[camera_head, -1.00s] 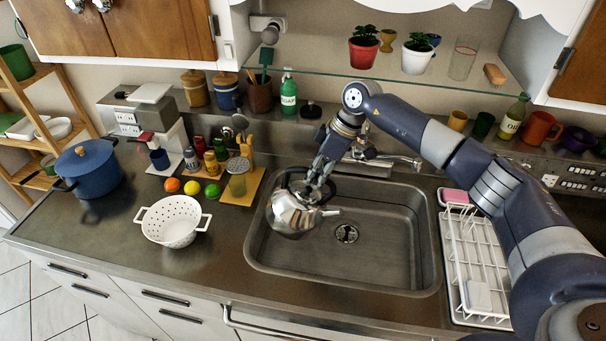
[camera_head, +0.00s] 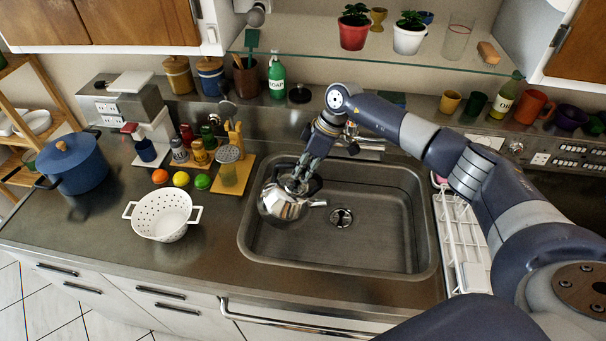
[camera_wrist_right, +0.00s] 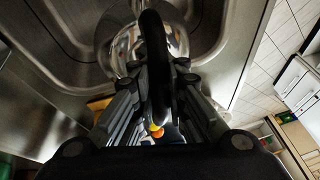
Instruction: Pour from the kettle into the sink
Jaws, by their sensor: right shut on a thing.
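The shiny metal kettle (camera_head: 282,203) hangs over the left part of the sink (camera_head: 385,250), its spout pointing right. Its body also shows in the right wrist view (camera_wrist_right: 180,38). My right gripper (camera_head: 303,183) is shut on the kettle's dark handle (camera_wrist_right: 155,65), seen between the fingers in the wrist view. The kettle looks roughly upright or slightly tilted; I see no stream from the spout. The sink basin is empty, with its drain (camera_head: 341,218) right of the kettle. The faucet (camera_head: 365,143) is behind, partly hidden by my arm. My left gripper is not in view.
A blue pot (camera_head: 72,163) is at the far left. A white dish rack (camera_head: 462,240) is right of the sink. A glass shelf (camera_head: 380,55) hangs above.

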